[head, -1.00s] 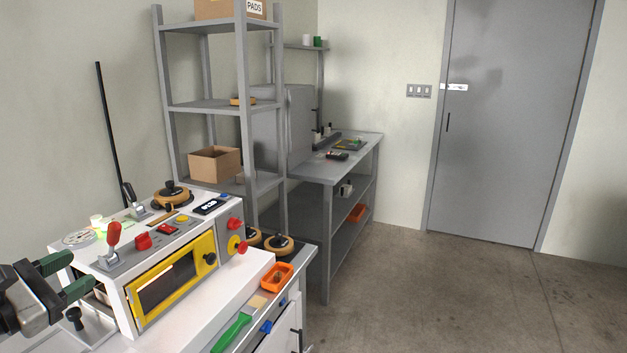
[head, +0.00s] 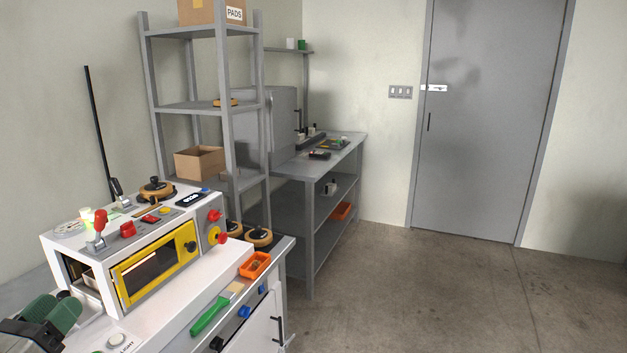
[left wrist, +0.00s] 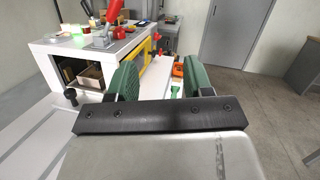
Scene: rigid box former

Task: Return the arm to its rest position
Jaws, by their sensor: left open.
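My left gripper (head: 52,318) is at the lower left of the head view, low over the white bench and left of the box former. In the left wrist view its two green fingers (left wrist: 160,82) stand apart with nothing between them. The box former (head: 72,277) is a white machine with a yellow-framed window (head: 155,265), a red-knobbed lever (head: 99,222) and red knobs. My right gripper is not in view.
A green-handled brush (head: 212,312) and an orange tray (head: 255,265) lie on the bench's right side. A grey shelf rack (head: 225,180) and a grey workbench (head: 345,146) stand behind. Open floor (head: 400,290) lies to the right, before a grey door (head: 470,120).

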